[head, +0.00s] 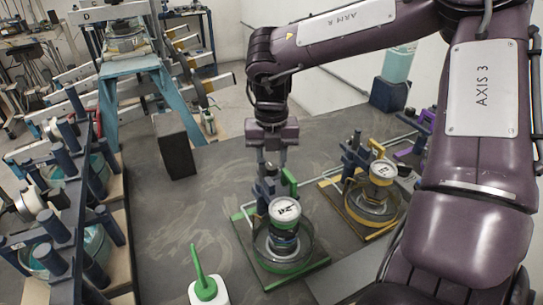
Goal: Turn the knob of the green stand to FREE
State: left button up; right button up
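The green stand (268,279) is at the lower middle of the table, on a green-edged base. It carries a clear dish and a round white-topped part (285,209) with dark marks too small to read. A dark blue post (263,193) and an upright green bar (290,184) stand at its back. My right gripper (270,171) points down just above and behind the white-topped part, close to the post. Its two fingers show a gap between them. I cannot tell whether they touch the stand. My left gripper is out of view.
A similar yellow stand (350,212) is close on the right. A white bottle with a green spout (207,288) is at the front. A dark block (175,145) stands at the back left, and a rack (92,160) of blue posts lines the left. The table between is clear.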

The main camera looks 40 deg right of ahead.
aim_at(271, 167)
notch_tip(271, 167, up, 7)
jog(key=shift+r, duration=0.1)
dwell(0.7)
